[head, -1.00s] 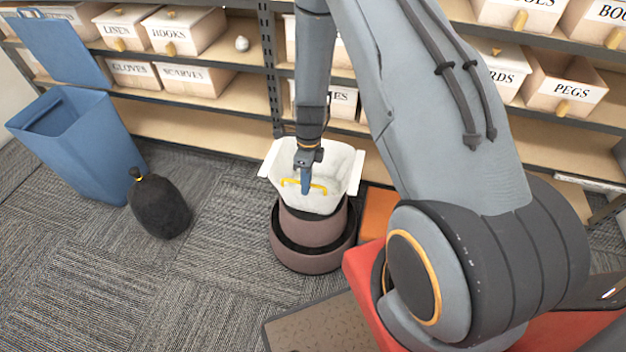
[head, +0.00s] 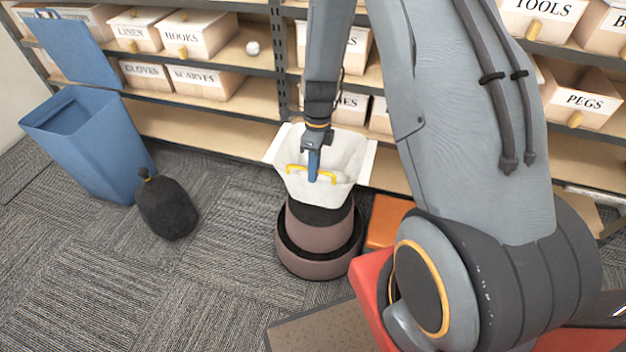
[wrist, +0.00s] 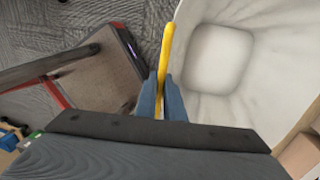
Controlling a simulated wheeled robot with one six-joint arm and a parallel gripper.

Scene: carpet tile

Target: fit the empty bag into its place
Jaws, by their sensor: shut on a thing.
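The empty bag (head: 328,160) is white with an open, flared mouth and a yellow handle (head: 318,174) at its near side. My gripper (head: 314,176) is shut on the yellow handle. In the wrist view its blue fingertips (wrist: 162,97) pinch the yellow bar, and the bag's hollow inside (wrist: 222,58) shows beside them. The bag appears above a round mauve and black base (head: 320,245) on the carpet. I cannot tell whether its bottom touches that base. A blue bin (head: 95,145) stands at the left with its lid (head: 70,50) raised behind it.
A tied black bag (head: 166,210) sits on the carpet right of the blue bin. Shelves with labelled boxes (head: 200,35) line the back. An orange block (head: 386,220) lies right of the round base. The carpet at front left is clear.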

